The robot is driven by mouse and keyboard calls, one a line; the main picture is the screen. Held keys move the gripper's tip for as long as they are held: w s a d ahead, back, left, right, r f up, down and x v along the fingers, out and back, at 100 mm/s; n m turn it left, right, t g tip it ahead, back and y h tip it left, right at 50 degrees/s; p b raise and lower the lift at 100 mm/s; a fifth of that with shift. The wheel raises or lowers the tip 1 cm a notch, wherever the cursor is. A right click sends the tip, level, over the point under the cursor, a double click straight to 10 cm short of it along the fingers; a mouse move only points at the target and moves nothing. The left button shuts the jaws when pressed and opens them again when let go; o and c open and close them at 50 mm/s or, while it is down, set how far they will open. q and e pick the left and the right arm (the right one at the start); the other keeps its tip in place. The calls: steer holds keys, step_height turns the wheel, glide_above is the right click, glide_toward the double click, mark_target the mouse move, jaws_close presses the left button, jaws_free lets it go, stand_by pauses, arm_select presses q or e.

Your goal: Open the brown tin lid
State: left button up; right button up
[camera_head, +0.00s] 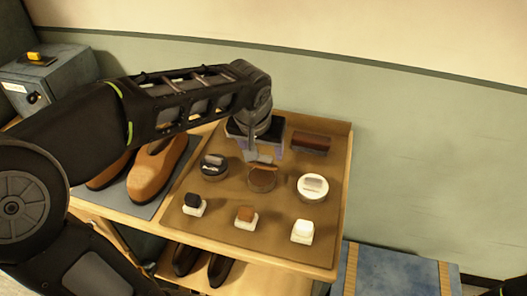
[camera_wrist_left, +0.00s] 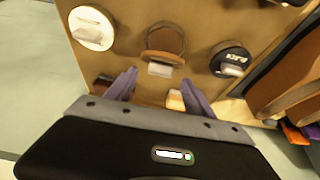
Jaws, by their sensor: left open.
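The brown tin (camera_head: 263,180) stands in the middle of a row of three tins on the tan mat. It also shows at the top of the left wrist view (camera_wrist_left: 165,40), with a pale tab on its near side there. My left gripper (camera_head: 258,151) is over the back of the mat, just behind the brown tin. In the left wrist view the purple fingers (camera_wrist_left: 160,92) are spread, with nothing held between them, and point towards the tin. The gripper partly hides the tin's back in the head view.
A black tin (camera_head: 214,168) and a white tin (camera_head: 312,189) flank the brown one. Small bottles with black (camera_head: 194,204), brown (camera_head: 245,215) and white (camera_head: 302,231) caps stand in front. A brush (camera_head: 310,143) lies behind. Brown shoes (camera_head: 155,172) stand left.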

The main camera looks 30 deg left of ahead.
mark_target(264, 161)
arm_select(q)
steer(key=shift+x, duration=1.4)
steer(key=shift+c, duration=0.5)
jaws_close()
